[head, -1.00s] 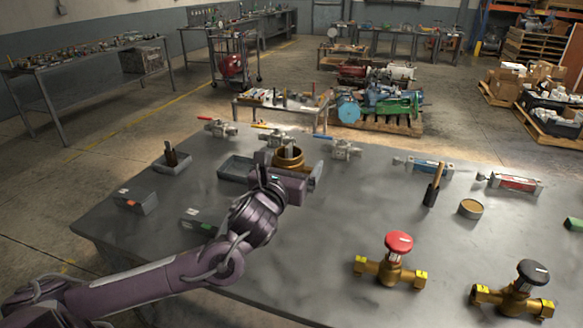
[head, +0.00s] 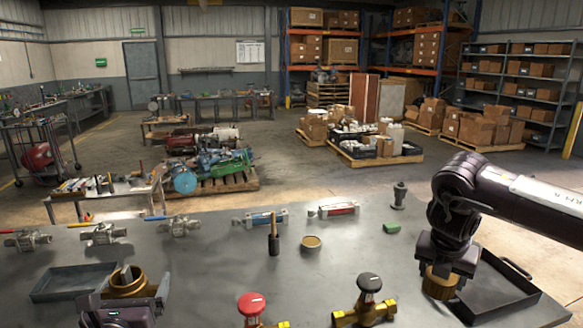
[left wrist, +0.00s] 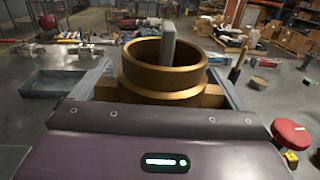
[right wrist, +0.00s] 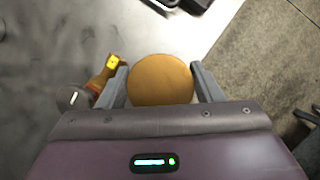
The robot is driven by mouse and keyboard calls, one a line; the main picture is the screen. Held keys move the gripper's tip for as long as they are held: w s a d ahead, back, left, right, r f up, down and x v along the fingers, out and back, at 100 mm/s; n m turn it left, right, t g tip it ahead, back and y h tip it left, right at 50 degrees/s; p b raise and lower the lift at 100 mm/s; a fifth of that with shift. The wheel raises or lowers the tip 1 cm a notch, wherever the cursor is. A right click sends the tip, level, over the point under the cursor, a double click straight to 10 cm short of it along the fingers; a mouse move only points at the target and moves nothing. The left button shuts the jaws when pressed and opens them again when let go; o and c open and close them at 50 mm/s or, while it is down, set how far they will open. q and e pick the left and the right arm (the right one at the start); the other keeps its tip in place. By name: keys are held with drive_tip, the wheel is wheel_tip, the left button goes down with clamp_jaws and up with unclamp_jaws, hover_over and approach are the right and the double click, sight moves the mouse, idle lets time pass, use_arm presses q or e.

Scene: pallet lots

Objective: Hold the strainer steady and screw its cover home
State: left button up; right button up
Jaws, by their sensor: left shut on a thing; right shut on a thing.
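The strainer (head: 126,286) is a brass open-topped body at the lower left of the head view. My left gripper (head: 122,302) is shut on it; the left wrist view shows the round brass wall (left wrist: 163,75) between the fingers, mouth up. A grey bar shows at its mouth; I cannot tell whether it is inside or behind. My right gripper (head: 442,272) is shut on a round brass piece, apparently the cover (head: 438,289), above the right side of the table. The right wrist view shows its flat round face (right wrist: 160,80) between the fingers. Cover and strainer are far apart.
A dark tray (head: 495,290) lies beneath and beside my right gripper. Between the arms stand a red-knobbed valve (head: 251,304) and a black-knobbed valve (head: 368,287). A grey tray (head: 50,285), a brush-like tool (head: 273,243) and a small round tin (head: 311,243) are also on the table.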

use_arm(q)
drive_tip(key=shift+m+h, duration=0.3)
drive_tip(key=shift+h, duration=0.2)
drive_tip(key=d+f, duration=0.1)
drive_tip(key=s+d+f, duration=0.1)
drive_tip(key=d, duration=0.1)
drive_tip(key=shift+s+f, duration=0.2)
drive_tip(key=shift+f, duration=0.1)
drive_tip(key=s+d+f+m+h, duration=0.1)
drive_tip(key=s+d+f, duration=0.4)
drive_tip(key=d, duration=0.3)
drive_tip(key=shift+s+d+h, duration=0.15)
drive_tip(key=shift+s+h, duration=0.25)
drive_tip(key=shift+s, duration=0.15)
use_arm(e)
drive_tip(key=s+a+f+m+g+y, duration=0.1)
drive_tip(key=s+a+f+m+g, duration=0.3)
drive_tip(key=s+m, duration=0.6)
drive_tip(key=s+a+f+m+g+y, duration=0.1)
drive_tip(key=s+a+f+m+g, duration=0.3)
drive_tip(key=m, duration=1.4)
drive_tip(key=shift+s+a+f+y, duration=0.4)
drive_tip(key=shift+s+a+f, duration=0.4)
drive_tip(key=shift+s+a, duration=2.05)
use_arm(q)
drive_tip(key=shift+f, duration=0.1)
use_arm(e)
drive_tip(key=shift+s+d, duration=0.65)
drive_tip(key=shift+d, duration=0.05)
